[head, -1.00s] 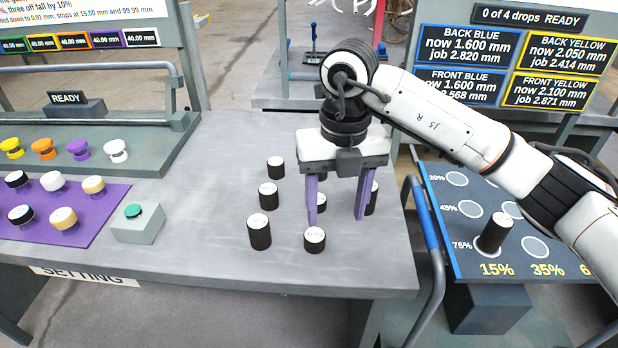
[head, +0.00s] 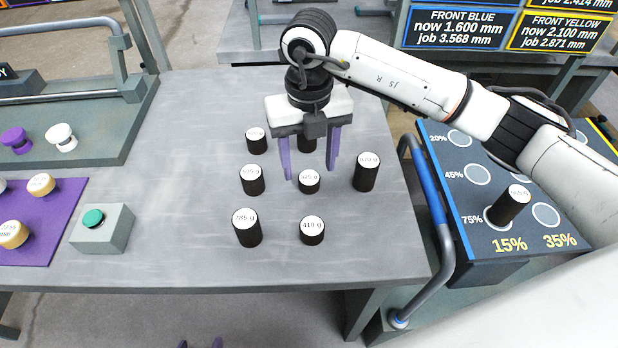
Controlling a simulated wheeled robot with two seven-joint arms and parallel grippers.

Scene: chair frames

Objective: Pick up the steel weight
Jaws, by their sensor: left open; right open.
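Several black cylindrical weights with white labelled tops stand upright on the grey table. They include a tall one marked 785 g (head: 247,229), one marked 419 g (head: 312,231), a short one marked about 325 g (head: 309,183), a tall one at right (head: 366,173), one at left (head: 252,181) and one at the back (head: 256,141). Another (head: 307,145) is partly hidden behind my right gripper (head: 310,174). That gripper points down, open and empty, its purple fingers apart around or just above the short weight; contact is unclear. My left gripper (head: 200,343) shows only purple tips at the bottom edge.
A dark slotted board (head: 480,225) at right holds one weight (head: 509,205) in its 75% row. A blue-grey handrail (head: 432,200) runs between. A green-button box (head: 103,228) and purple mat (head: 40,215) lie left. The table is clear between them and the weights.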

